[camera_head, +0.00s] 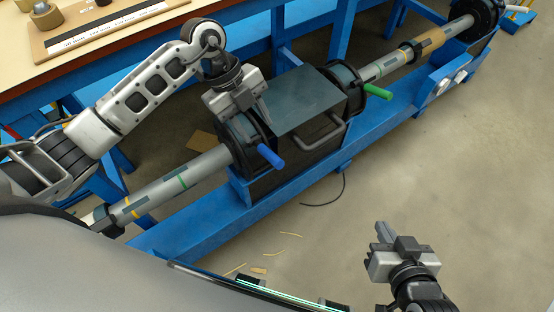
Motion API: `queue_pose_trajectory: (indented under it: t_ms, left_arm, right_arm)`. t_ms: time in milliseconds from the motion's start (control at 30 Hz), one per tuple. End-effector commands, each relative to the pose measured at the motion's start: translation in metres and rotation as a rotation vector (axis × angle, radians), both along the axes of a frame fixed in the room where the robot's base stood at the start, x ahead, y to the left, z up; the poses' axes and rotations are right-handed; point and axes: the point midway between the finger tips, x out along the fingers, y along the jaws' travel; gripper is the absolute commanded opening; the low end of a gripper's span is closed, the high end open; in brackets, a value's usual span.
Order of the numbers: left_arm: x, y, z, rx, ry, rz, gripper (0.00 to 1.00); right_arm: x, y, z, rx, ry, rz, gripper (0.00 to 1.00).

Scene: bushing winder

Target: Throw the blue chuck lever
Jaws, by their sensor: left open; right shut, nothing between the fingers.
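The blue chuck lever (271,156) sticks out down and to the right from the dark round chuck (243,142) at the near end of the winder's housing. My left gripper (259,115) is above the lever, close to the top of the chuck, with its fingers pointing down; it is open. I cannot tell whether the fingers touch the chuck. The lever itself is clear of the fingers. My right gripper (383,232) is shut and empty, over the bare floor at the lower right, well away from the lever.
A green lever (378,92) sits on the far chuck. The housing has a grey handle (324,133). A grey shaft (180,182) runs from the near chuck towards the lower left. A wooden-topped table (95,55) stands at the upper left. The floor at right is open.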

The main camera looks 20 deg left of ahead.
Motion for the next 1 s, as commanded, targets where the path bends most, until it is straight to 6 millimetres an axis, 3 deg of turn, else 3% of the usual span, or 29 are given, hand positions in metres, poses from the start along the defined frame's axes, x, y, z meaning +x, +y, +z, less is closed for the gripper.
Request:
queue_pose_trajectory:
  t_ms: [300, 500, 700, 1000]
  left_arm:
    - [-0.007, -0.031, -0.066, -0.005, 0.004, -0.003, 0.42]
    - [-0.009, -0.046, -0.098, -0.006, 0.001, -0.003, 0.42]
    - [-0.01, -0.053, -0.114, -0.004, 0.001, -0.002, 0.42]
    - [-0.01, -0.054, -0.117, -0.004, -0.001, -0.003, 0.42]
  right_arm:
    - [0.0, 0.0, -0.003, 0.006, 0.0, -0.001, 0.0]
    - [0.001, 0.001, -0.003, 0.012, -0.005, -0.002, 0.0]
    - [0.002, 0.001, -0.003, 0.016, -0.008, -0.002, 0.0]
    - [0.002, 0.001, -0.001, 0.017, -0.011, -0.002, 0.0]
